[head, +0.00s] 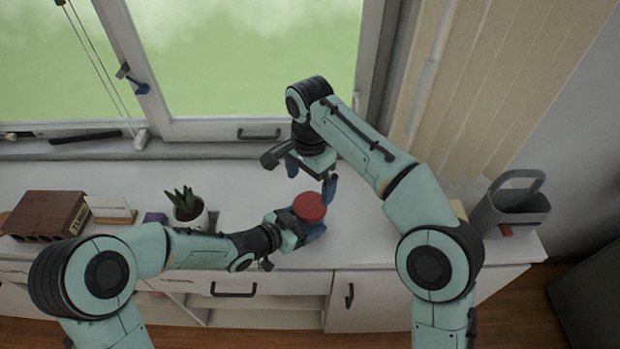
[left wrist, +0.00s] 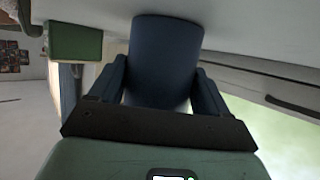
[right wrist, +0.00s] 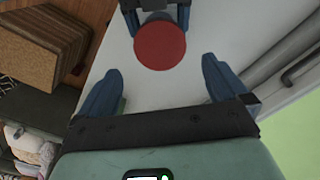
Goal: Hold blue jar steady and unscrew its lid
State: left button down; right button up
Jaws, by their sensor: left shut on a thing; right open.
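The blue jar (left wrist: 165,60) stands between the fingers of my left gripper (left wrist: 163,85), which is shut on its sides. In the head view the jar's red lid (head: 310,207) shows from above, with the left gripper (head: 302,229) around the jar under it. The lid is on the jar. My right gripper (head: 311,177) is open and empty, above and behind the lid, pointing down. In the right wrist view the lid (right wrist: 160,45) lies ahead, beyond the open fingers of the right gripper (right wrist: 161,82), not between them.
The white cabinet top (head: 350,240) is clear around the jar. A potted plant (head: 185,205), a brown box (head: 48,215) and a small card holder (head: 110,209) stand to the left. A grey caddy (head: 512,205) stands at the right end. The window (head: 250,60) is behind.

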aim_at(310, 204)
notch_tip(310, 204, down, 8)
jog(key=shift+r, duration=0.1)
dwell(0.4)
jog(key=c, duration=0.9)
jog(key=n, duration=0.5)
jog(key=shift+n, duration=0.3)
jog(key=n, duration=0.4)
